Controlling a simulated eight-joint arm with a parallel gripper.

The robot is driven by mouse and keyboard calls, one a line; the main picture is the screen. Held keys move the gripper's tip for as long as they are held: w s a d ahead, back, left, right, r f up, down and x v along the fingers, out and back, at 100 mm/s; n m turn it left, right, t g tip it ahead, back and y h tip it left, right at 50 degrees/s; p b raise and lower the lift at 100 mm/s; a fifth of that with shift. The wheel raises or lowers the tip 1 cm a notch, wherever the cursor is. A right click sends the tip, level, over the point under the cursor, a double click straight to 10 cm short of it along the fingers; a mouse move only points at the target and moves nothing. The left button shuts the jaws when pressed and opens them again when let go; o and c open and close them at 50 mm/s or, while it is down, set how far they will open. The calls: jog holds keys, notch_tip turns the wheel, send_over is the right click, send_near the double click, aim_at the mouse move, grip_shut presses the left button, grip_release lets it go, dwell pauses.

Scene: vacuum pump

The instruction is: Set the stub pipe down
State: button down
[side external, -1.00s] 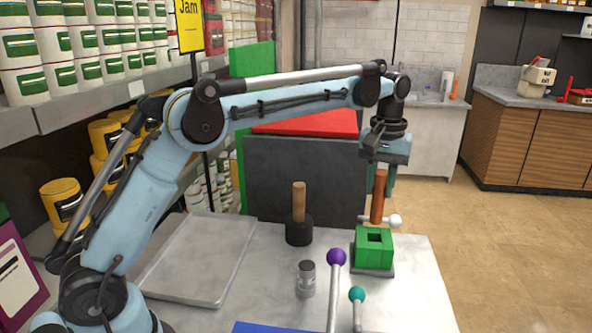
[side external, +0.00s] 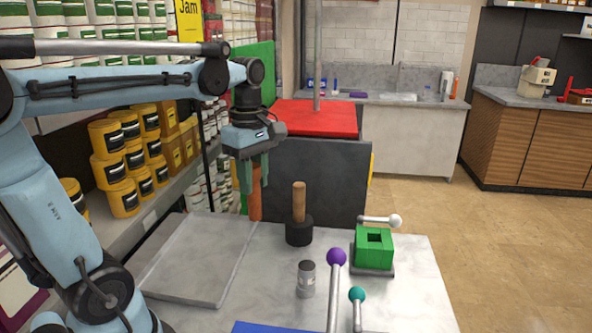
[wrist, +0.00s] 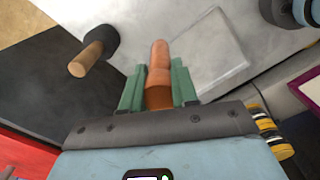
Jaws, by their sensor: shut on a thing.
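The stub pipe (side external: 255,198) is an orange-brown tube held upright between the green fingers of my gripper (side external: 250,172). In the side view it hangs at the back of the table, between the grey tray (side external: 203,262) and the black-based wooden peg (side external: 299,215). The wrist view shows the stub pipe (wrist: 159,72) between both fingers of my gripper (wrist: 158,85), with the tray (wrist: 215,55) beyond it. The gripper is shut on the pipe. I cannot tell for certain whether the pipe's lower end touches anything.
A green block with a square hole (side external: 374,250) and a white-knobbed lever stands at the right. A small grey cylinder (side external: 306,279), a purple-knobbed lever (side external: 336,258) and a teal-knobbed lever (side external: 357,295) are near the front. The tray is empty.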

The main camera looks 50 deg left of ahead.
jog(key=s+f+n, duration=0.2)
jog(key=s+n, duration=0.1)
jog(key=s, duration=0.3)
jog(key=s+a+f, duration=0.3)
jog(key=a+f, duration=0.8)
jog(key=a, duration=0.1)
jog(key=shift+d+f, duration=0.1)
jog(key=shift+f, duration=0.05)
jog(key=c, duration=0.9)
grip_release()
jog(key=shift+o, duration=0.2)
